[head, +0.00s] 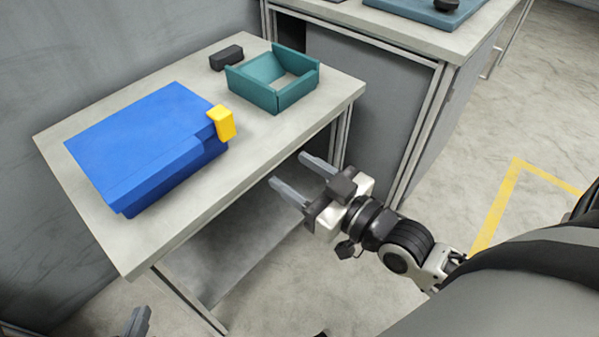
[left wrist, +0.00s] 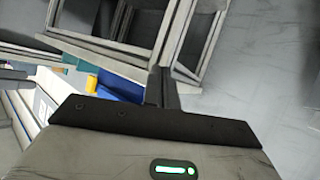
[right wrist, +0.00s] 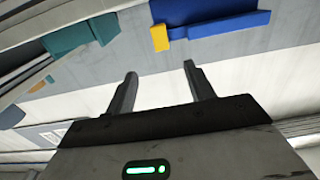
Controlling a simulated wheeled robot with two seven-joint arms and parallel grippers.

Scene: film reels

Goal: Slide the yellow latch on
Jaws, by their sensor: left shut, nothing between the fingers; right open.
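The yellow latch (head: 223,122) sits at the right end of the blue case (head: 140,140) on the grey table. In the right wrist view the latch (right wrist: 160,38) stands beyond my fingertips, beside the blue case (right wrist: 232,24). My right gripper (head: 287,169) is open and empty, off the table's right front edge and apart from the latch. My left gripper (head: 136,322) shows only its tip at the bottom edge of the head view. In the left wrist view its fingers (left wrist: 159,84) are shut with nothing between them; the latch (left wrist: 92,83) shows small beyond them.
A teal open frame-like box (head: 273,82) and a small black block (head: 226,57) stand at the back of the table (head: 130,258). A second table (head: 410,32) stands behind at the right. The front strip of the near table is clear.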

